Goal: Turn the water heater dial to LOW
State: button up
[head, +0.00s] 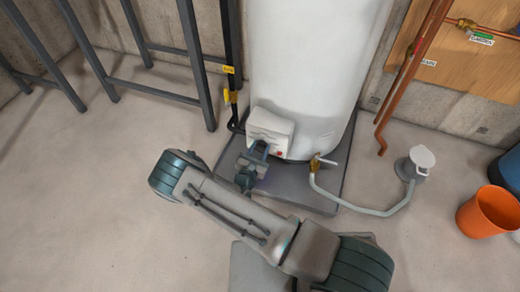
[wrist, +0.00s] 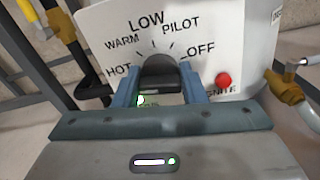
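The water heater (head: 305,60) is a tall white tank. Its white control box (head: 272,126) is low on the front and also fills the wrist view (wrist: 225,50). The black dial (wrist: 160,68) has labels arcing over it: HOT, WARM, LOW, PILOT, OFF. LOW (wrist: 146,22) is above it, slightly left. My gripper (wrist: 160,80) has its two blue fingers on either side of the dial, apparently touching it with no clear gap. The dial's pointer cannot be made out. In the head view my gripper (head: 258,152) reaches the box and hides the dial.
A red button (wrist: 223,80) is right of the dial, by IGNITE. A brass drain valve (head: 315,163) with a grey hose (head: 350,207) is right of the box. A black gas pipe with a yellow valve (head: 230,96) is left. An orange bucket (head: 487,213) stands far right. The left floor is clear.

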jog(key=shift+m+p, duration=0.3)
jog(key=shift+c, duration=0.2)
jog(key=m+p, duration=0.2)
jog(key=shift+d+r+m, duration=0.1)
jog(key=shift+m, duration=0.3)
jog(key=m+p, duration=0.3)
jog(key=m, duration=0.1)
jog(key=m+p, duration=0.2)
jog(key=m, duration=0.3)
jog(key=shift+s, duration=0.1)
jog(key=shift+f+m+p, duration=0.25)
jog(key=shift+m+p, duration=0.7)
jog(key=shift+m, duration=0.75)
jog(key=o, duration=1)
jog(key=shift+c, duration=0.2)
